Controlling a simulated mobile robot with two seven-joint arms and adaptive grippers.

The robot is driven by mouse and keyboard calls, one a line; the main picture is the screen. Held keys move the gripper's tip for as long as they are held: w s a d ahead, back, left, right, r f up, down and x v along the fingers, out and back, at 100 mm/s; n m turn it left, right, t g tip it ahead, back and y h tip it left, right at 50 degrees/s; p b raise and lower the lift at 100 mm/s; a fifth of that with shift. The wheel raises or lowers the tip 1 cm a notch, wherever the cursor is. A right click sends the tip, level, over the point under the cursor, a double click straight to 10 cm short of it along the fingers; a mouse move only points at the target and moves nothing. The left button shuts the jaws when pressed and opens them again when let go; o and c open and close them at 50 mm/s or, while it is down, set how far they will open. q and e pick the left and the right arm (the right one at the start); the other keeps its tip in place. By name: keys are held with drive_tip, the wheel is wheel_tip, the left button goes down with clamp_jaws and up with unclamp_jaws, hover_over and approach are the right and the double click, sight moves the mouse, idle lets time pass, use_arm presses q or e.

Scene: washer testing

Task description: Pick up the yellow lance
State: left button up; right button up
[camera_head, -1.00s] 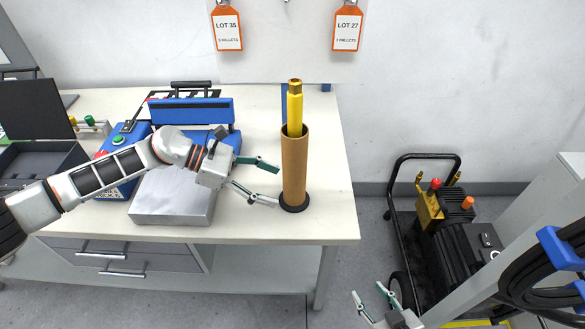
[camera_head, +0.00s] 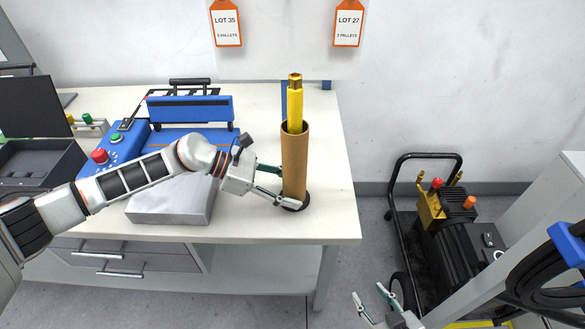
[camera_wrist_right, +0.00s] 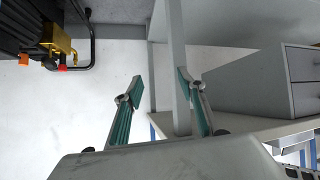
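The yellow lance (camera_head: 295,103) stands upright in a brown cylindrical tube (camera_head: 294,155) on the white table. Its lower part is hidden inside the tube. My left gripper (camera_head: 289,186) is open at the lower part of the tube, one finger at its left side and the other crossing in front near the black base. I cannot tell whether the fingers touch the tube.
A blue-and-grey bench unit (camera_head: 170,205) lies under my left arm on the table (camera_head: 260,232). A red-buttoned control box (camera_head: 120,145) is further left. A black-and-yellow pump cart (camera_head: 455,235) stands on the floor to the right. The table right of the tube is clear.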

use_arm(q)
drive_tip(key=c, duration=0.5)
